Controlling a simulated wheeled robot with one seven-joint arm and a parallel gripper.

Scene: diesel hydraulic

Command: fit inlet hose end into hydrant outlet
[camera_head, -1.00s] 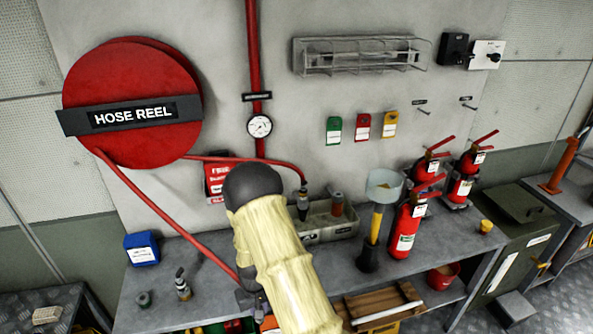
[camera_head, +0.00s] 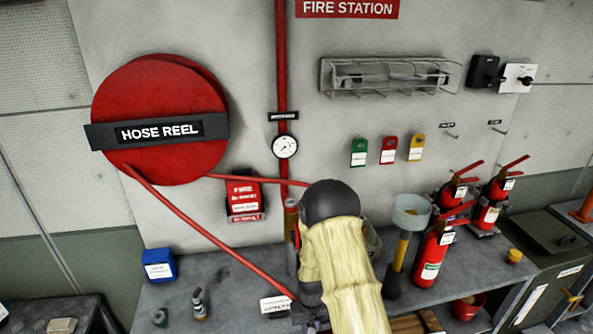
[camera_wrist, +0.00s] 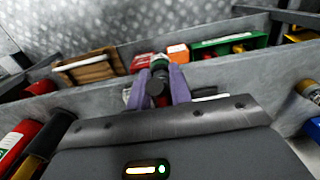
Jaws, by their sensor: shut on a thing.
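A red hose (camera_head: 205,230) runs from the reel down to the bench, to where my gripper is. In the wrist view my gripper (camera_wrist: 160,84) is shut on a small dark round piece (camera_wrist: 157,90), which I take for the inlet hose end. It sits between the two purple-grey fingers. In the head view my pale arm hides most of the gripper and the held piece. An upright reddish pipe or fitting with a brownish top (camera_head: 291,222) stands just left of my arm. It may be the hydrant; its outlet is not clearly visible.
The hose reel (camera_head: 160,118) and a gauge (camera_head: 285,146) are on the wall. Right of my arm are a grey-topped yellow stand (camera_head: 402,240) and red extinguishers (camera_head: 432,255). A blue box (camera_head: 159,266) and small fittings (camera_head: 200,305) are on the left bench, with bare room between.

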